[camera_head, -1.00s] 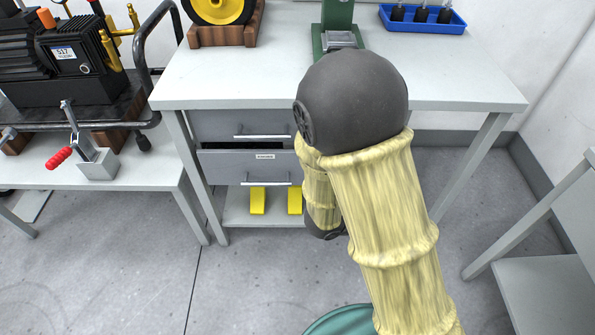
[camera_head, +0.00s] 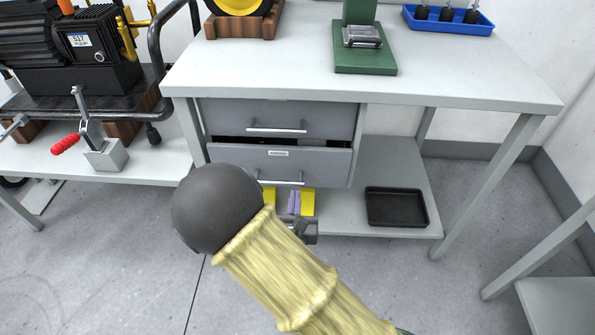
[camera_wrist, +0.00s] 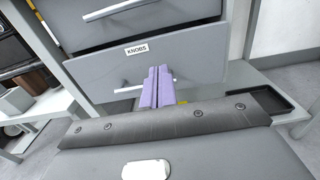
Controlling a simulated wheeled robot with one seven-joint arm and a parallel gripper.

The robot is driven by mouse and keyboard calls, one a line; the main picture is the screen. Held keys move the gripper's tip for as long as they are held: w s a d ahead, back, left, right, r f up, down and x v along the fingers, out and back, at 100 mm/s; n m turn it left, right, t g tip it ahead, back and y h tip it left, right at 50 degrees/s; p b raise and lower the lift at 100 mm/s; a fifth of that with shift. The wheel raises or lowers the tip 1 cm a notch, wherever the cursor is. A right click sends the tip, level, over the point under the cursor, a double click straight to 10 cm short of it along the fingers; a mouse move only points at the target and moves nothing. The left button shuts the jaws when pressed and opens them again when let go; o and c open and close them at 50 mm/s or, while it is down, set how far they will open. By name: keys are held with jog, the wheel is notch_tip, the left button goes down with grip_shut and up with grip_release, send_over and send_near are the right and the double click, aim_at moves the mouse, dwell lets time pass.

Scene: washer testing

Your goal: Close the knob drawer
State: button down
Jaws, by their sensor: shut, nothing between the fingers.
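The knob drawer (camera_head: 315,163) is the lower grey drawer under the workbench. Its front stands out from the cabinet, with a dark gap above it. Its label reads KNOBS in the wrist view, where the drawer front (camera_wrist: 200,66) fills the upper middle. Its bar handle (camera_head: 281,182) is partly behind the fingers in the wrist view. My gripper (camera_head: 294,202) shows purple fingers just below the drawer handle in the head view. In the wrist view the fingers (camera_wrist: 157,87) are together and empty, pointing at the drawer front. I cannot tell whether they touch it.
The upper drawer (camera_head: 325,118) looks shut. The workbench (camera_head: 430,75) overhangs both drawers. A black tray (camera_head: 396,207) lies on the lower shelf (camera_head: 390,165), with yellow items (camera_head: 308,202) beneath the drawers. A bench with a pump (camera_head: 75,55) stands at left. The floor in front is clear.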

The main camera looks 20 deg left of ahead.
aim_at(299, 151)
jog(key=b+x, duration=0.3)
jog(key=x, duration=1)
jog(key=shift+w+d+b, duration=0.1)
jog(key=shift+w+b, duration=0.2)
jog(key=shift+b, duration=0.05)
jog(key=shift+w, duration=0.15)
jog(key=shift+r, duration=0.1)
